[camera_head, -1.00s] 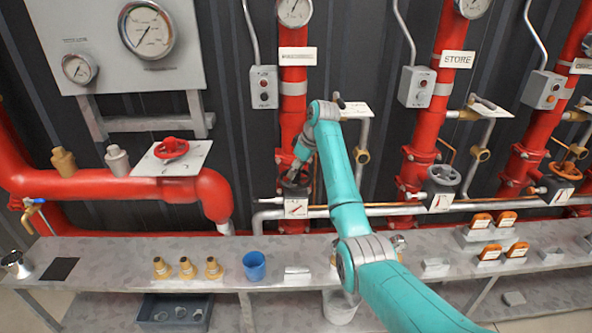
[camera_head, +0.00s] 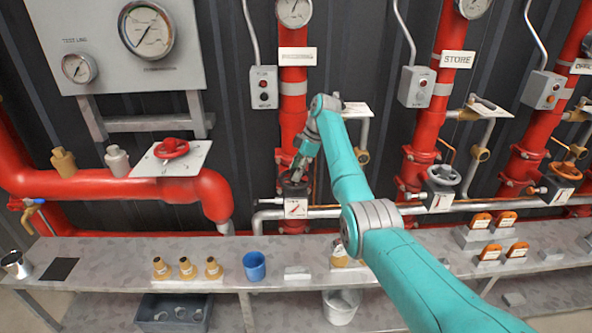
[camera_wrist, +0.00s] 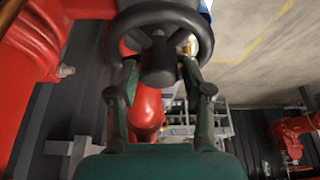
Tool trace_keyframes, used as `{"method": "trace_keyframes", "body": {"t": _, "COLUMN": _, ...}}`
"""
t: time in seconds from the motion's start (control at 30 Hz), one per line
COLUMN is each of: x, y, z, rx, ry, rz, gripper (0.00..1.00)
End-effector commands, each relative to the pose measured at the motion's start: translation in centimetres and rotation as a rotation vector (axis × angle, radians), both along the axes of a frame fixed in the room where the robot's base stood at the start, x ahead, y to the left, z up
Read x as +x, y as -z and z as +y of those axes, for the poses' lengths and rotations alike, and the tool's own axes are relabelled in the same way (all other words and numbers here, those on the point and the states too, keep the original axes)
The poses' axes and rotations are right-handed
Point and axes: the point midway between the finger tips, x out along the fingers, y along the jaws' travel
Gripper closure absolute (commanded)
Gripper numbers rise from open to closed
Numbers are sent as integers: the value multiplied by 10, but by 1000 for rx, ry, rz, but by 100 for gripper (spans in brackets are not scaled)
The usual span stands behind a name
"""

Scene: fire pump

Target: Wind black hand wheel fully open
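The black hand wheel (camera_head: 293,188) sits on the red pipe at the middle, above a white sign with a red mark (camera_head: 296,208). My gripper (camera_head: 298,174) is at the wheel from above, and partly hides it. In the wrist view the wheel (camera_wrist: 112,42) fills the top, with its dark hub and spokes facing me. The fingers of my gripper (camera_wrist: 159,66) reach up to the wheel, one on each side of the hub, with a gap between them. They look open; whether they touch the spokes or rim I cannot tell.
A red wheel (camera_head: 172,148) is at left, a grey wheel (camera_head: 444,175) and an orange wheel (camera_head: 565,171) at right. The bench (camera_head: 110,262) below holds brass fittings (camera_head: 187,268) and a blue cup (camera_head: 254,266). A grey control box (camera_head: 264,88) hangs beside the pipe.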

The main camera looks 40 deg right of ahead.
Motion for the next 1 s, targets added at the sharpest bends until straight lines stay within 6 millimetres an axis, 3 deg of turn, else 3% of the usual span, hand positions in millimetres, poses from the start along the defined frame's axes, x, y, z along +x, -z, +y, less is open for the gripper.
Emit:
{"method": "trace_keyframes", "body": {"t": 0.37, "x": 1, "y": -1, "z": 1, "rx": -2, "ry": 42, "rz": -4, "gripper": 43}}
{"method": "trace_keyframes", "body": {"t": 1.0, "x": 0, "y": -2, "z": 3, "rx": -2, "ry": 681, "rz": -4, "gripper": 43}}
